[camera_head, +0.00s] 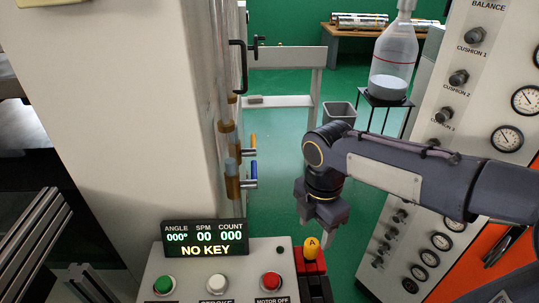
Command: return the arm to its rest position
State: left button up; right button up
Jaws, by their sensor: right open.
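My right arm (405,168) comes in from the right edge and reaches toward the middle of the picture. Its right gripper (318,222) points down, open, with nothing seen between its fingers. It hangs just above and behind a yellow knob marked A (311,247) on a red and black block (312,268). The gripper looks apart from the knob, though the exact gap is hard to tell. My left gripper is not in view.
A control panel (190,268) with green, white and red buttons and a display (205,239) reading NO KEY stands in front. A gauge cabinet (445,115) stands at right, close by the arm. A pale machine column (115,110) is at left. A bottle (393,65) stands behind.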

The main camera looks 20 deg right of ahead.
jog(key=s+f+m+t+y, duration=0.1)
jog(key=s+m+t+y, duration=0.1)
jog(key=s+m, duration=0.4)
jog(key=s+a+f+m+t+y, duration=0.1)
jog(key=s+m+t, duration=0.2)
jog(key=m, duration=1.3)
jog(key=shift+s+t+y, duration=0.3)
jog(key=shift+s+y, duration=0.1)
jog(key=shift+s, duration=1)
